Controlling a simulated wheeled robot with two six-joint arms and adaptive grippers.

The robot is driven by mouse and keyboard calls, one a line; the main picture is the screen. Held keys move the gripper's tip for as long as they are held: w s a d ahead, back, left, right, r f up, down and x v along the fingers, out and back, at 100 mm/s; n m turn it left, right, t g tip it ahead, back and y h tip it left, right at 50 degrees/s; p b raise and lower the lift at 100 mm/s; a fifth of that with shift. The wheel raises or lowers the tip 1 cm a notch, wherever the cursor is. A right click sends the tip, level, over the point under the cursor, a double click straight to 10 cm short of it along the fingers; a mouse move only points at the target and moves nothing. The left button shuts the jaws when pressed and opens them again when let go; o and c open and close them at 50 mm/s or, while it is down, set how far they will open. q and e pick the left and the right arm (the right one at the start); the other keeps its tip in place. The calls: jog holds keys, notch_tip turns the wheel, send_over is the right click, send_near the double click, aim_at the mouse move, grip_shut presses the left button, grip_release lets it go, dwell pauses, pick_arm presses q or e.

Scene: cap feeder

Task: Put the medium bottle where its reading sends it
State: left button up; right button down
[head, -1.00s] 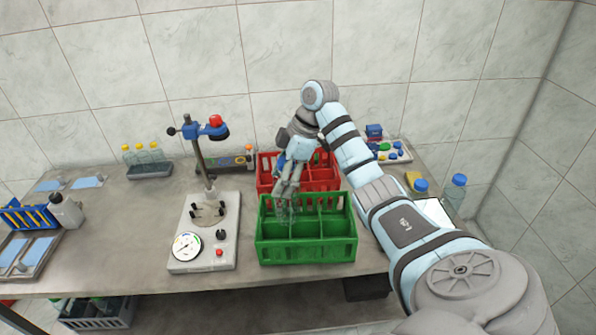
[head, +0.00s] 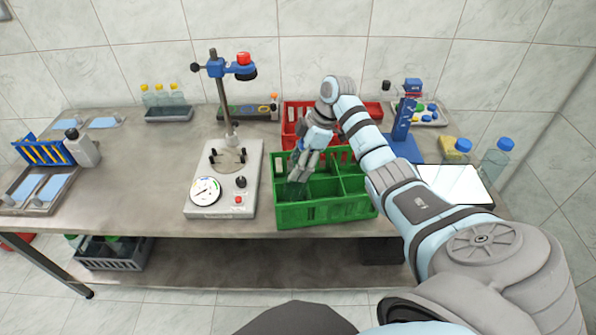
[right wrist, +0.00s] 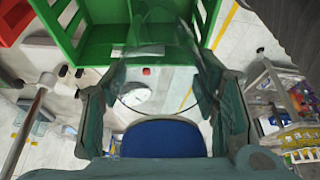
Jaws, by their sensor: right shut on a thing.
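My right gripper (head: 297,178) is over the left part of the green crate (head: 325,213), fingers pointing down. It is shut on a clear bottle (right wrist: 150,78) with a blue cap (right wrist: 160,138), seen between the fingers in the right wrist view. In the head view the fingers mostly hide this bottle; its lower end seems to be at or inside a left compartment, but whether it touches the floor I cannot tell. The tester with a round dial (head: 205,191) stands left of the green crate; its reading is too small to make out. My left gripper is not in view.
A red crate (head: 290,128) stands behind the green one. Blue-capped bottles (head: 497,160) stand at the right beside a white plate (head: 452,183). A blue stand (head: 403,122) is behind my right arm. A white bottle (head: 82,150) and blue rack are at the left.

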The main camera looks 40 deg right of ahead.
jog(key=w+f+b, duration=0.2)
jog(key=f, duration=0.1)
jog(key=w+f+b, duration=0.1)
jog(key=shift+d+f, duration=0.15)
jog(key=shift+f, duration=0.2)
jog(key=shift+w+f, duration=0.25)
jog(key=shift+w, duration=0.15)
jog(key=shift+s+r, duration=0.45)
jog(key=shift+s, duration=0.3)
jog(key=shift+f, duration=0.15)
jog(key=shift+w+f, duration=0.15)
jog(key=shift+f, duration=0.1)
jog(key=shift+w+f, duration=0.2)
jog(key=shift+f, duration=0.1)
jog(key=c, duration=0.7)
grip_release()
jog(key=shift+s, duration=0.1)
jog(key=shift+c, duration=0.2)
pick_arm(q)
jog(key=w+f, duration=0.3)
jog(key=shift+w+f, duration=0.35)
pick_arm(e)
jog(key=shift+o, duration=0.6)
jog(key=shift+s+r, duration=0.1)
jog(key=shift+r, duration=0.05)
